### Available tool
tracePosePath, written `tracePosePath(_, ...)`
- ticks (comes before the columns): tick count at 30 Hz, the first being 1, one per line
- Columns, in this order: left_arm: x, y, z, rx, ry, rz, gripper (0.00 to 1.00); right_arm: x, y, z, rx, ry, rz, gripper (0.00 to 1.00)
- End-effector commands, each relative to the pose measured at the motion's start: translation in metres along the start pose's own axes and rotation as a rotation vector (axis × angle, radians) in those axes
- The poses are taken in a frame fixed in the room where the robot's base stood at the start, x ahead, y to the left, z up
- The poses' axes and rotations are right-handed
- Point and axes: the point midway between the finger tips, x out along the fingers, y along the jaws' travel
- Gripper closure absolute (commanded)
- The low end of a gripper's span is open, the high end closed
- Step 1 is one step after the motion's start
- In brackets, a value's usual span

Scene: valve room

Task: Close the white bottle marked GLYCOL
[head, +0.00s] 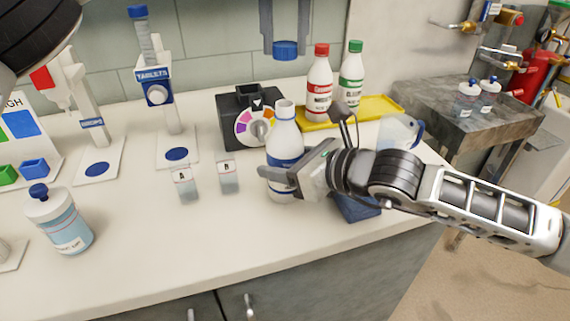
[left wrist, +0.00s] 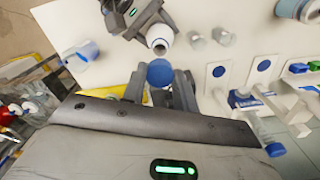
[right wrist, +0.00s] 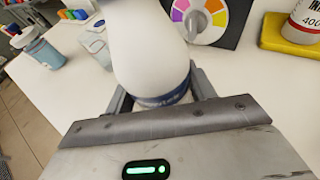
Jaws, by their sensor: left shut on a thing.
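The white bottle (head: 284,135) with a blue label stands upright at the counter's middle, its mouth open. Its marking cannot be read here. My right gripper (head: 277,178) has its fingers on both sides of the bottle's lower body, seemingly touching; the bottle (right wrist: 155,50) fills the space between them in the right wrist view. My left gripper (head: 285,42) is shut on a blue cap (head: 285,52) above the bottle, with a clear gap to the mouth. In the left wrist view, the cap (left wrist: 160,73) sits between the fingertips, near the open bottle mouth (left wrist: 160,44).
A black box with a colour dial (head: 255,122) stands close behind the bottle. Red-capped (head: 319,85) and green-capped (head: 351,80) bottles stand on a yellow tray (head: 380,108). Two small jars (head: 228,178) are left of the bottle.

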Motion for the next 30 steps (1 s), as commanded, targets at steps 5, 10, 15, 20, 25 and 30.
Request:
tracePosePath(5, 0.006, 0.000, 0.000, 0.001, -0.001, -0.001, 0.92, 0.000, 0.000, 0.000, 0.000, 0.000, 0.000, 0.86)
tracePosePath(10, 0.032, -0.001, 0.001, 0.002, -0.001, -0.002, 0.92, 0.000, 0.000, 0.000, 0.000, 0.000, 0.000, 0.87)
tracePosePath(15, 0.049, 0.000, 0.001, 0.001, 0.001, -0.001, 0.92, 0.000, 0.000, 0.000, 0.000, 0.000, 0.000, 0.87)
tracePosePath(20, 0.050, 0.000, 0.001, 0.000, 0.002, -0.001, 0.92, 0.000, 0.000, 0.000, 0.000, 0.000, 0.000, 0.87)
tracePosePath(25, 0.050, 0.000, 0.001, 0.000, 0.002, -0.001, 0.92, 0.000, 0.000, 0.000, 0.000, 0.000, 0.000, 0.87)
tracePosePath(30, 0.050, 0.000, 0.001, 0.000, 0.002, -0.001, 0.92, 0.000, 0.000, 0.000, 0.000, 0.000, 0.000, 0.87)
